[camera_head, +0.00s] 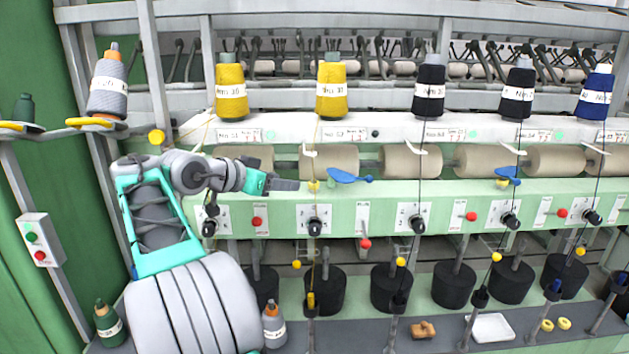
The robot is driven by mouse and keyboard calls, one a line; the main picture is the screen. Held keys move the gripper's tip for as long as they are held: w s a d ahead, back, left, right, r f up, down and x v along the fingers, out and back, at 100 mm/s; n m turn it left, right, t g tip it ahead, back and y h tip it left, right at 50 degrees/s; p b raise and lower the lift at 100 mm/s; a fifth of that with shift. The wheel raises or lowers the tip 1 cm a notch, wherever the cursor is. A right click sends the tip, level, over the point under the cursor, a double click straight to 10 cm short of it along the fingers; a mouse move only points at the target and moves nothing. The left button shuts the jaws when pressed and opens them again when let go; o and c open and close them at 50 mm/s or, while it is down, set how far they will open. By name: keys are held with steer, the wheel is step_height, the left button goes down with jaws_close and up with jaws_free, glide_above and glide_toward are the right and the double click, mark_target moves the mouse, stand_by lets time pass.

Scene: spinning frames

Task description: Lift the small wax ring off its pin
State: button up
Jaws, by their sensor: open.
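My gripper (287,185), with dark grey fingers on a turquoise-banded wrist, reaches right along the pale green rail. It is open, and I see nothing between its fingers. A small yellow ring-like piece (314,186) sits just right of the fingertips, below and left of a blue lever (349,176). This may be the wax ring; its pin is too small to make out. I cannot tell whether the fingertips touch it. A similar yellow piece (502,184) sits by another blue lever (508,173) farther right.
Two loose yellow rings (547,325) (563,323) lie on the grey lower shelf, near a white tray (491,328) and a brown object (423,330). Knobs (315,227) line the rail below the gripper. A yarn thread (319,135) hangs close to the fingertips.

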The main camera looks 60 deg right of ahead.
mark_target(311, 183)
steer(key=shift+m+g, duration=0.3)
steer(key=x, duration=0.2)
steer(key=p+x, duration=0.1)
steer(key=x, duration=0.2)
steer(key=s+p+x, duration=0.1)
steer(key=x, duration=0.1)
steer(key=shift+s+d+r, duration=0.2)
steer(key=shift+s+d, duration=0.05)
steer(key=shift+d, duration=0.05)
steer(key=shift+d+f+p, duration=0.15)
steer(key=shift+d+p, duration=0.15)
steer(key=shift+a, duration=0.1)
steer(key=shift+c, duration=0.5)
jaws_close()
